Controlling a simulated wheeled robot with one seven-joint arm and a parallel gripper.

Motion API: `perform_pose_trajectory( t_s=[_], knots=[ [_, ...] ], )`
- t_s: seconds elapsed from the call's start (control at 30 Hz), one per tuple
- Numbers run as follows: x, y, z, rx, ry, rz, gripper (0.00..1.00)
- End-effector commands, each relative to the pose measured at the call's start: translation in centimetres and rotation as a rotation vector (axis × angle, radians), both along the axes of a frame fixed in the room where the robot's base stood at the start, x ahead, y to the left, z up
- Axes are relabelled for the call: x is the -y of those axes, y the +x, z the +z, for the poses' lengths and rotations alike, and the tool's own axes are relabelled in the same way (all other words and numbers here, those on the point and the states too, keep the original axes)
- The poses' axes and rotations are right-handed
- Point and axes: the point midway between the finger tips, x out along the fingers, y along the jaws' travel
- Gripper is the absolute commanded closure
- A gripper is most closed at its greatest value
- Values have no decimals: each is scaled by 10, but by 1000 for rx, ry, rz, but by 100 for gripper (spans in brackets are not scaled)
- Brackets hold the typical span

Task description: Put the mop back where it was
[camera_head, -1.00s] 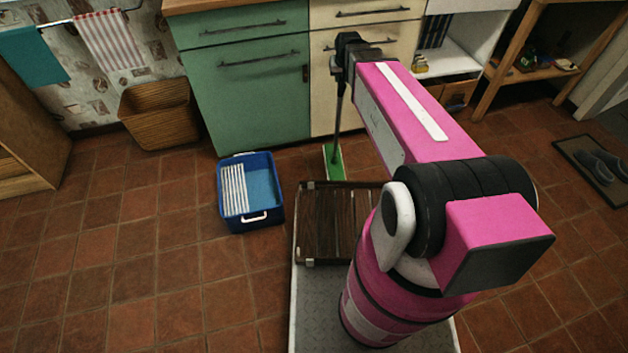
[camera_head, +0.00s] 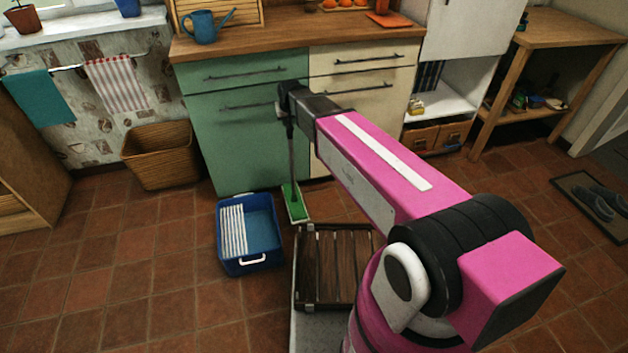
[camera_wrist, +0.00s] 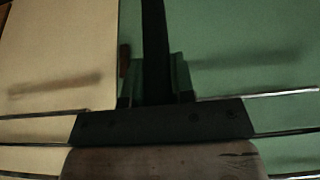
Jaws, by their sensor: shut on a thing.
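The mop has a dark handle (camera_head: 292,165) and a green flat head (camera_head: 294,203). It stands nearly upright in front of the green and cream cabinets, its head at floor level just right of the blue bucket. My gripper (camera_head: 290,108) is shut on the upper handle; my arm's end partly hides the grip. In the wrist view the dark handle (camera_wrist: 154,50) runs up the middle, with cabinet fronts behind it. The blue bucket (camera_head: 250,235) with a white ribbed wringer stands on the floor left of the mop head.
A wooden slatted tray (camera_head: 337,265) is in front of the mop on my base. Green cabinets (camera_head: 245,150) stand close behind. A wicker basket (camera_head: 160,155) is at the left. Slippers lie on a dark mat (camera_head: 595,205) at the right. Tiled floor is clear at the left.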

Motion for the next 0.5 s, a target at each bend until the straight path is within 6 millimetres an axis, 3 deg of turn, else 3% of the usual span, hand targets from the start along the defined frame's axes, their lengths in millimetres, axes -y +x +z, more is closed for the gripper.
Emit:
perform_pose_trajectory(
  t_s=[0.5],
  knots=[
    [87, -27, -53, 0, 0, -3, 100]
  ],
)
